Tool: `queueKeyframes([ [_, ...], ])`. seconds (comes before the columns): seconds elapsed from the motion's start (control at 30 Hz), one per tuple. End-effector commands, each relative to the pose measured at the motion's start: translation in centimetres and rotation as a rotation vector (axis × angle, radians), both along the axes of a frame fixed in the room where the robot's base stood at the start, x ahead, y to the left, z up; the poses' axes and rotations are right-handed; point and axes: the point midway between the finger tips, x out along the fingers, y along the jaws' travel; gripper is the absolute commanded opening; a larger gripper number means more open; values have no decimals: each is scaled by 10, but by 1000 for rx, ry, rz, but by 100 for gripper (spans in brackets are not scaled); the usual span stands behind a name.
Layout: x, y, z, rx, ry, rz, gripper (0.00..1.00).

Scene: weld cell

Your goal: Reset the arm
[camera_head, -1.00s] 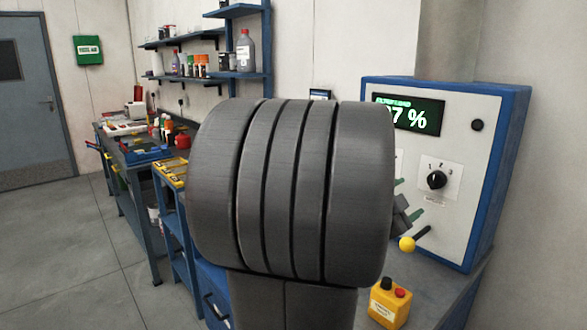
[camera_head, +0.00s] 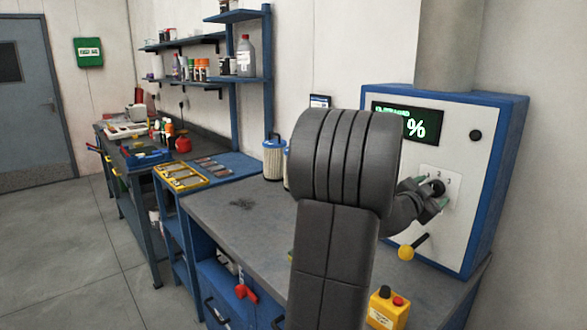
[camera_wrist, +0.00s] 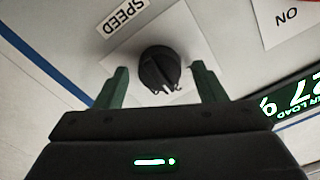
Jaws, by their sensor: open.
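My gripper (camera_head: 432,197) is at the front of the blue-and-white control cabinet, in front of its black rotary knob (camera_head: 437,187). In the wrist view my gripper (camera_wrist: 163,82) is open, with one green finger on each side of the knob (camera_wrist: 160,68). Both fingers stand apart from the knob, with gaps on either side. A plate marked SPEED (camera_wrist: 124,16) is beside the knob. My arm hides part of the cabinet and of its display in the head view.
The cabinet (camera_head: 497,150) has a green display (camera_head: 415,125), a black button (camera_head: 475,136) and a yellow-ended lever (camera_head: 406,252). A yellow box with a red button (camera_head: 386,306) stands below. The workbench (camera_head: 235,215) has clear room on the left, with canisters (camera_head: 273,158) behind.

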Motion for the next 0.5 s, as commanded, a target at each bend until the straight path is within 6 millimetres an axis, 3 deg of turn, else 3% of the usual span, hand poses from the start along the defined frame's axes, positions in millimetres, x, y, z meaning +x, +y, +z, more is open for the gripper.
queueKeyframes([
  [0.5,0,1,2,-350,413,1,64],
])
